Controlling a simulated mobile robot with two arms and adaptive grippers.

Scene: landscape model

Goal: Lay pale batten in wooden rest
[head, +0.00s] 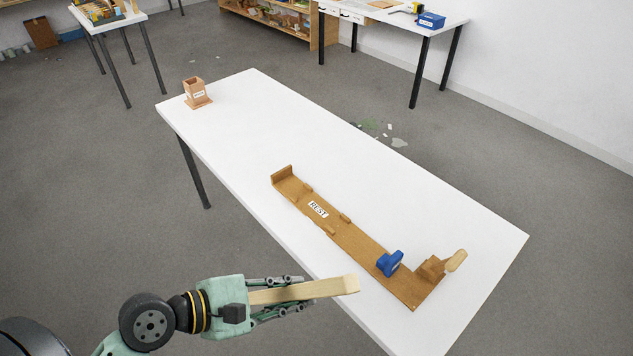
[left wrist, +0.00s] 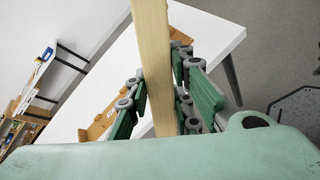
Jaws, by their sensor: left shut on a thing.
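The pale batten (head: 325,288) is held in my left gripper (head: 290,290), level in the head view, its free end reaching over the table's near edge. In the left wrist view the batten (left wrist: 152,50) runs between the two fingers of the gripper (left wrist: 158,105), which are shut on it. The wooden rest (head: 345,237), labelled REST, lies on the white table, to the right of and beyond the gripper. It has an upright end wall at its far end, small side blocks, and a block at its near end. My right gripper is not in view.
A blue knob-like piece (head: 389,263) and a light wooden peg (head: 456,260) sit at the rest's near end. A small wooden box (head: 196,92) stands at the far left corner of the white table (head: 260,130). The tabletop between box and rest is clear.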

